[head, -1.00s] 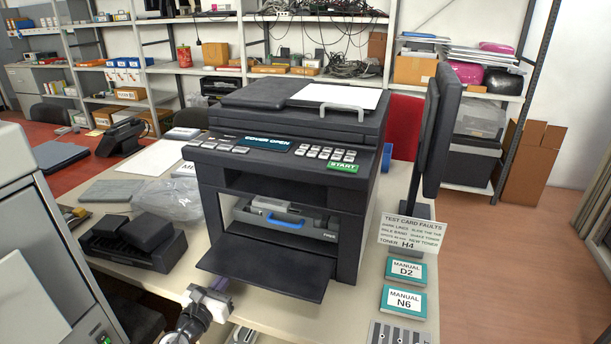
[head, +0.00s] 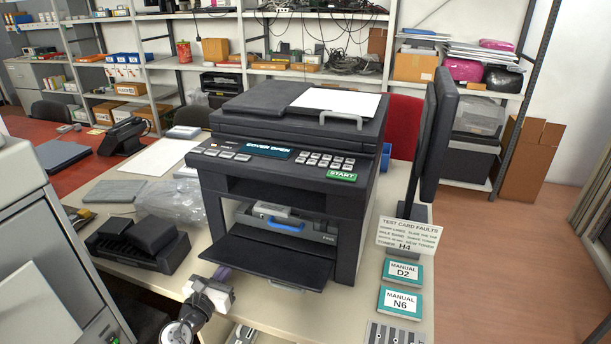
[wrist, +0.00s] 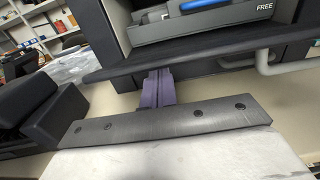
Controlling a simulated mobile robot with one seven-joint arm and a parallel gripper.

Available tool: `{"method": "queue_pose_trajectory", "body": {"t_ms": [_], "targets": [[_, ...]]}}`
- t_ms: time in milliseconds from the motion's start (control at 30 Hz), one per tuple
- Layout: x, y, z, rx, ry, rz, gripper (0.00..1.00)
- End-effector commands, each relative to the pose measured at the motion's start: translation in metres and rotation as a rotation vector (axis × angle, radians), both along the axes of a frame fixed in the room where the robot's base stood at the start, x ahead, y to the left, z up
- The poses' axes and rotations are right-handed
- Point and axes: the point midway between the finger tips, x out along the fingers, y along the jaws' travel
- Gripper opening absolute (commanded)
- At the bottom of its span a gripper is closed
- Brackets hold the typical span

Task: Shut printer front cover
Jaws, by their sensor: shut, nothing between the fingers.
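The black printer (head: 345,215) stands on the table, its display (head: 268,151) reading COVER OPEN. Its front cover (head: 262,262) is swung down and open, sticking out nearly level; its edge (wrist: 215,62) spans the top of the wrist view. In the opening sits a grey cartridge (head: 262,212) with a blue handle (head: 286,225), and the word FREE shows beside it. My gripper (head: 221,273) is shut and empty, under the left part of the cover. In the wrist view its purple fingers (wrist: 158,82) reach up to the cover's underside; contact looks likely, but the tips are partly hidden.
A black device (head: 138,243) and a clear plastic bag (head: 172,203) lie left of the printer. A large grey cabinet (head: 50,260) stands at the near left.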

Motion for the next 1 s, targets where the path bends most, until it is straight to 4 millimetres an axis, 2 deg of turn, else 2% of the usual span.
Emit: {"method": "queue_pose_trajectory", "body": {"t_ms": [33,100,467,1000], "targets": [[0.001,0.000,0.007,0.001,-0.001,0.000,0.00],[0.001,0.000,0.009,0.000,-0.001,0.000,0.00],[0.001,0.000,0.009,0.001,-0.001,0.000,0.00],[0.013,-0.005,0.035,0.000,0.000,0.000,0.00]]}}
